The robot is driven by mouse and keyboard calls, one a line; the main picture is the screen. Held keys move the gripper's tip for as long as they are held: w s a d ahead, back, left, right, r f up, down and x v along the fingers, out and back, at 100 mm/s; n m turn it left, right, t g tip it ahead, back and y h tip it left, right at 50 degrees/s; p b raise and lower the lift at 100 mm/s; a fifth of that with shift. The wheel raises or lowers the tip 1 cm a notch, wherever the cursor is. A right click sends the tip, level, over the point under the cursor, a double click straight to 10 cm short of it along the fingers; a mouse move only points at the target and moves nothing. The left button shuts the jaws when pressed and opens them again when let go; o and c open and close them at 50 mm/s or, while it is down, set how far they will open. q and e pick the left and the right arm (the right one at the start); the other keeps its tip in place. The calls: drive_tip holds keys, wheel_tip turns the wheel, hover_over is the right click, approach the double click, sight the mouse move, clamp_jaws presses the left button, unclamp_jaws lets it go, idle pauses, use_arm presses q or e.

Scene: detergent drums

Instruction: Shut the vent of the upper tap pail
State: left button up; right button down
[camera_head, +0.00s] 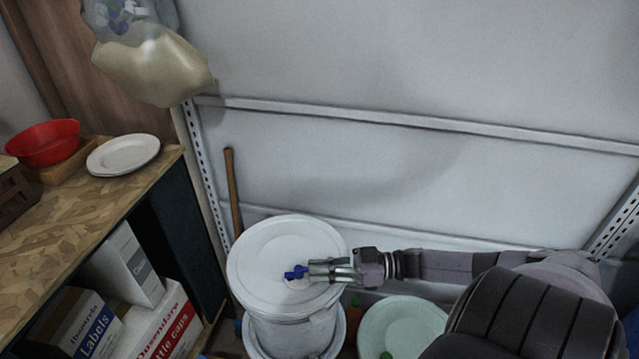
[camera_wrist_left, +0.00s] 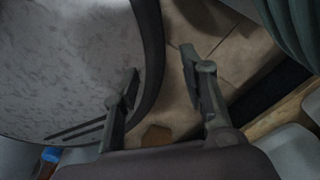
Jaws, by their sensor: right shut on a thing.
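The upper tap pail (camera_head: 268,245) is white with a flat round lid and stands on top of another white pail. A small blue vent (camera_head: 294,273) sits on the lid near its middle. My right gripper (camera_head: 312,271) reaches over the lid from the right and is shut on the vent, with its fingers hiding part of it. I cannot tell how far the vent is turned. My left gripper (camera_wrist_left: 160,92) shows only in the left wrist view. Its fingers are apart, with nothing held between them, near a large round grey surface with a dark rim (camera_wrist_left: 153,60).
A pale green pail (camera_head: 400,322) stands right of the stack. A wooden worktop (camera_head: 70,225) on the left bears a red bowl (camera_head: 45,143) and white plates (camera_head: 123,154). Boxes (camera_head: 160,325) fill the shelf below. A wooden pole (camera_head: 232,190) leans at the wall.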

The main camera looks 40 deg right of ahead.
drive_tip(key=shift+w+d+n+g+y+b, duration=0.1)
drive_tip(key=shift+w+n+g+y+b, duration=0.05)
drive_tip(key=shift+n+g+y+b, duration=0.2)
idle(0.3)
drive_tip(key=c, duration=1.7)
unclamp_jaws()
drive_tip(key=v, duration=1.2)
drive_tip(key=shift+c, duration=0.4)
